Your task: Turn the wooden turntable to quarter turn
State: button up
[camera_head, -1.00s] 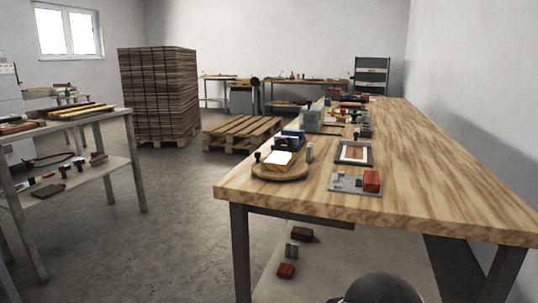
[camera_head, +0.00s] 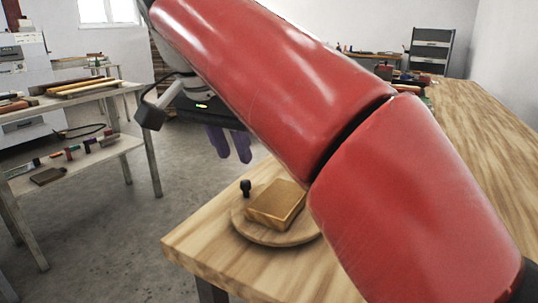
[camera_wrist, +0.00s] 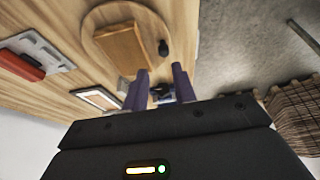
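The wooden turntable (camera_head: 262,234) is a round disc near the left front corner of the wooden bench. A wooden block (camera_head: 277,204) lies on it, and a small black knob (camera_head: 246,187) stands at its far left rim. My gripper (camera_head: 229,145) hangs above and beyond the turntable, apart from it, its two purple fingers spread with a gap. In the wrist view my gripper (camera_wrist: 159,72) is open and empty; the turntable (camera_wrist: 150,20), block (camera_wrist: 122,49) and black knob (camera_wrist: 163,47) show beyond the fingertips. My red arm hides the bench right of the turntable in the head view.
In the wrist view a grey tray with a red block (camera_wrist: 20,65) and a framed panel (camera_wrist: 97,98) lie beside the turntable. A side table (camera_head: 75,100) with tools stands at the left. Open floor (camera_head: 110,235) lies between it and the bench.

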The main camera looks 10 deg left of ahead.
aim_at(244, 181)
jog(key=x, duration=0.2)
jog(key=b+x, duration=0.1)
jog(key=x, duration=0.2)
jog(key=b+x, duration=0.1)
jog(key=x, duration=0.1)
jog(key=shift+w+a+f, duration=0.2)
jog(key=shift+w, duration=0.15)
grip_shut()
